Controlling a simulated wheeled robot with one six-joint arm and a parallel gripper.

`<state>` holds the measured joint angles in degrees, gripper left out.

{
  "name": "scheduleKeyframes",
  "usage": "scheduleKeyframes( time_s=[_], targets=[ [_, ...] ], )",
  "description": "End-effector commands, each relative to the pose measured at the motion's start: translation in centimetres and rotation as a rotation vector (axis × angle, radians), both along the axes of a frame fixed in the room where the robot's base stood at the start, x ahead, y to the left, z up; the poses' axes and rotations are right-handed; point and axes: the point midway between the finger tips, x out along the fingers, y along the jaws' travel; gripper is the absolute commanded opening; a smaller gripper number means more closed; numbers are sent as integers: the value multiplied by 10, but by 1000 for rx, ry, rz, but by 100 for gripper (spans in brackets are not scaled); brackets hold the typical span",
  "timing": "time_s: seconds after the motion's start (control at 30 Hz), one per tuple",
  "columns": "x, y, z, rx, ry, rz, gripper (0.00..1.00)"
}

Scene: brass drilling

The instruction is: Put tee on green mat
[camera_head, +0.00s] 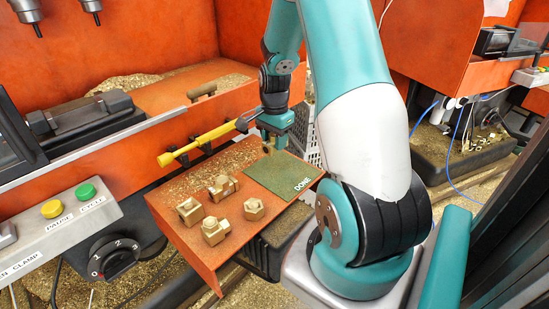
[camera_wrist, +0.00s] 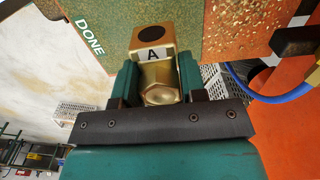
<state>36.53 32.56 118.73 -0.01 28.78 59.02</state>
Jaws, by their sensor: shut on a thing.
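My gripper (camera_wrist: 157,88) is shut on a brass fitting marked A (camera_wrist: 152,42), with a dark round hole in its square end and a hex end between the fingers. Its full shape is partly hidden, so I cannot tell for sure that it is the tee. In the head view my gripper (camera_head: 270,132) holds it at the back edge of the green mat (camera_head: 283,176), marked DONE. I cannot tell if the fitting touches the mat. The mat's front part is bare. It also shows in the wrist view (camera_wrist: 108,22).
Several brass fittings (camera_head: 214,231) lie on the orange tray (camera_head: 176,238) left of the mat. A yellow bar (camera_head: 196,145) runs behind the tray, close to my gripper. A button panel (camera_head: 75,225) stands at the left. A grey crate (camera_head: 305,130) is behind.

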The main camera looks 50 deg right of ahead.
Motion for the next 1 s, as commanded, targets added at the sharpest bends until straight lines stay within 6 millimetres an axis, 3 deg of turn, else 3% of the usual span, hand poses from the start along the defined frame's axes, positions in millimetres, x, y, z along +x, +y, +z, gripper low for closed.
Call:
scheduleKeyframes(
  time_s=[0.1,0.33,0.53,0.93,0.97,1.0],
  targets=[
    [0,0,-17,0,0,0,0],
    [0,0,-33,0,0,0,0],
    [0,0,-60,1,1,1,0],
    [0,0,-67,-1,-2,1,0],
    [0,0,-66,-1,-1,1,45],
    [0,0,-66,-1,-1,1,54]
  ],
)
